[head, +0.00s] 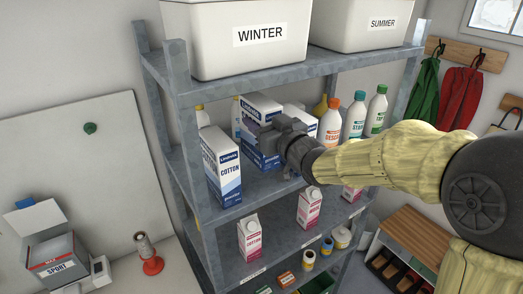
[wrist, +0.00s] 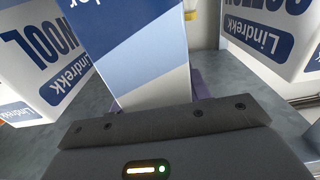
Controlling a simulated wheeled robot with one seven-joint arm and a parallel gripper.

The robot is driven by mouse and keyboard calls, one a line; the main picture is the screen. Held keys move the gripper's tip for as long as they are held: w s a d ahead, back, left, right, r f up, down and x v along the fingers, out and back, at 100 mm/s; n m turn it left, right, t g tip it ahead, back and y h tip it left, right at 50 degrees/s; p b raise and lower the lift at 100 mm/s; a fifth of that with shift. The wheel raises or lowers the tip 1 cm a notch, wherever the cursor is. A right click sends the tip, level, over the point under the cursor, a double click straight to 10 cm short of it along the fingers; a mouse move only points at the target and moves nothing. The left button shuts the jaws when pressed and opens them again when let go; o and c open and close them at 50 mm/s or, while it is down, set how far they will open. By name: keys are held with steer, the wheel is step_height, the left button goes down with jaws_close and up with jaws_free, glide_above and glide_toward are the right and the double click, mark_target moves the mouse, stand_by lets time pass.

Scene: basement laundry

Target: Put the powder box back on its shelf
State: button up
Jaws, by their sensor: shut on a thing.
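My gripper (head: 270,142) reaches into the upper open shelf (head: 265,190) of the grey rack and is shut on a white-and-blue powder box (head: 260,106). In the wrist view this powder box (wrist: 150,45) stands in front of the jaws, its label partly cut off. A COTTON powder box (head: 222,168) stands to its left, and another box (head: 300,117) is partly hidden behind my gripper to its right. In the wrist view these neighbours are the COTTON box (wrist: 268,35) and a WOOL box (wrist: 42,55). Whether the held box touches the shelf is hidden.
Bottles with orange (head: 331,123), teal (head: 355,117) and green (head: 376,110) caps stand at the right. WINTER (head: 250,60) and SUMMER (head: 365,35) bins sit above. Pink cartons (head: 249,240) stand on the shelf below. A grey rack post (head: 182,110) rises at the left.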

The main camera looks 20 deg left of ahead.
steer(key=shift+f, duration=1.2)
steer(key=shift+f, duration=0.1)
step_height(320, 180, down, 4)
steer(key=shift+r+p, duration=0.25)
steer(key=shift+p, duration=0.6)
steer(key=shift+f+b, duration=0.25)
steer(key=shift+b, duration=0.1)
steer(key=o, duration=1.5)
steer(key=shift+r+p, duration=0.2)
steer(key=shift+p, duration=0.1)
